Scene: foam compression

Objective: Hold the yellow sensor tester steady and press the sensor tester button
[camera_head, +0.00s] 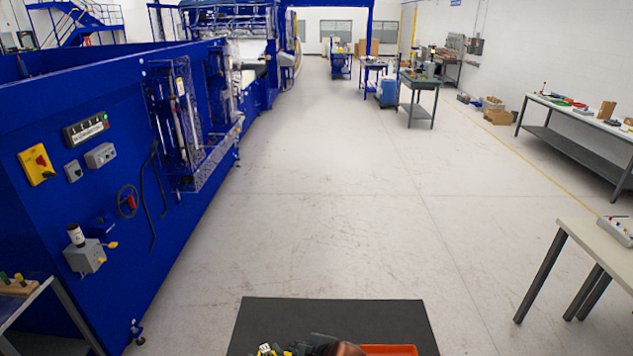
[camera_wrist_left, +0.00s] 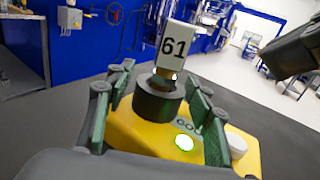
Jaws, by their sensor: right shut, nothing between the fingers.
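The yellow sensor tester (camera_wrist_left: 150,138) lies on a dark surface in the left wrist view. It carries a black round socket (camera_wrist_left: 158,100), a white block marked 61 above it, a lit green spot (camera_wrist_left: 184,142) beside the letters GO, and a white round button (camera_wrist_left: 236,142). My left gripper (camera_wrist_left: 158,88) has its green-padded fingers apart on either side of the socket; I cannot tell whether they touch it. My right gripper (camera_head: 332,342) is shut and empty at the bottom edge of the head view, partly cut off. Its dark form (camera_wrist_left: 290,50) shows at the upper right of the wrist view, apart from the button.
A dark worktop (camera_head: 330,312) is at the bottom of the head view, with an orange tray (camera_head: 392,350) at its front. A blue machine (camera_head: 120,150) stands left, benches (camera_head: 600,240) right. The floor between is clear.

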